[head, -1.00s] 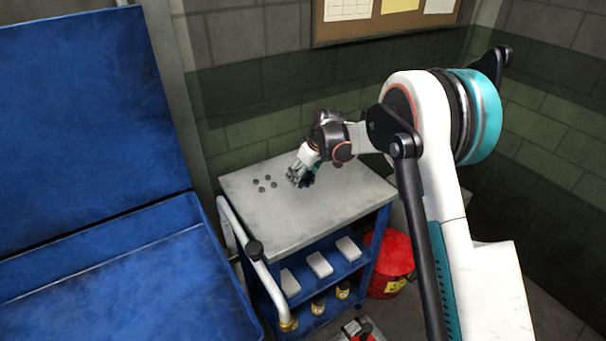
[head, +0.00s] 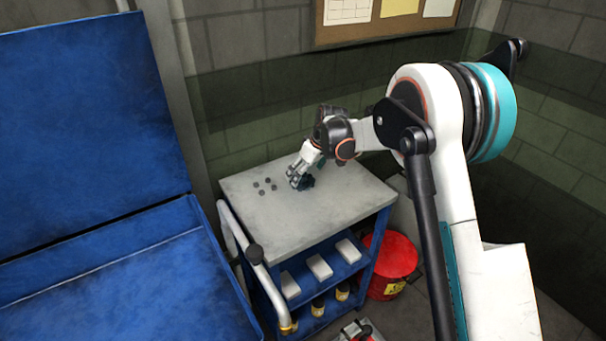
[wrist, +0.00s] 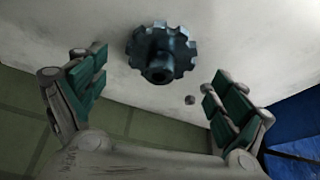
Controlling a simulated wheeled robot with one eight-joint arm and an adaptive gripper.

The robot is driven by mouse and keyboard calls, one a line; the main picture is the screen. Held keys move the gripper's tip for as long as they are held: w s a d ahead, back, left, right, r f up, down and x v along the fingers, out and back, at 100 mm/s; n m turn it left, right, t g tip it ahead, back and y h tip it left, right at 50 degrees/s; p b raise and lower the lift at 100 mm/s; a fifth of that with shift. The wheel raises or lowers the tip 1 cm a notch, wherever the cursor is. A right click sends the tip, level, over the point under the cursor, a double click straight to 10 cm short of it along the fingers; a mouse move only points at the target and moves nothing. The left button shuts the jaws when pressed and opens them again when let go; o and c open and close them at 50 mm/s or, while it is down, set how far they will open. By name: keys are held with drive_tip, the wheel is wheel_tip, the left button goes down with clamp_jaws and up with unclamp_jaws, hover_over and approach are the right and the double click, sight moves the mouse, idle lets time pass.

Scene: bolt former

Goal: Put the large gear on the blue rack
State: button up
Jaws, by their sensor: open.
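The large gear (wrist: 163,50) is dark teal, with blunt teeth and a round hub facing the wrist camera. It rests on the grey cart top. In the head view the gear (head: 307,184) is a dark shape partly hidden by my gripper (head: 297,177). In the wrist view my gripper (wrist: 155,78) is open, with green-padded fingers left and right of the gear and nothing between them touching it. The gear lies beyond the fingertips. A cart with a blue frame and blue shelves (head: 331,274) stands under the gear; I cannot tell whether this is the blue rack.
White boxes (head: 320,267) sit on the shelf below. A red bin (head: 393,262) stands right of the cart. A large blue structure (head: 95,115) fills the left. The front cart top is clear.

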drive_tip(key=s+d+r+m+t+p, duration=0.1)
drive_tip(key=s+d+r, duration=0.3)
drive_tip(key=s+r, duration=0.35)
drive_tip(key=s+d+r+m+h+p, duration=0.1)
drive_tip(key=s+d+r+m, duration=0.1)
drive_tip(key=s+d+r, duration=0.5)
drive_tip(key=s+d+r+m+t, duration=0.1)
drive_tip(key=s+d+r, duration=0.1)
drive_tip(key=s+r, duration=0.5)
drive_tip(key=s+d+m+t+h, duration=0.1)
drive_tip(key=s+d+m, duration=0.2)
drive_tip(key=s, duration=0.8)
drive_tip(key=s+d+m+t+h, duration=0.1)
drive_tip(key=s+d+m, duration=0.1)
drive_tip(key=s+d, duration=0.4)
drive_tip(key=shift+s+f+m, duration=0.15)
drive_tip(key=shift+s+m, duration=0.25)
drive_tip(key=shift+s, duration=2)
drive_tip(key=shift+d, duration=0.1)
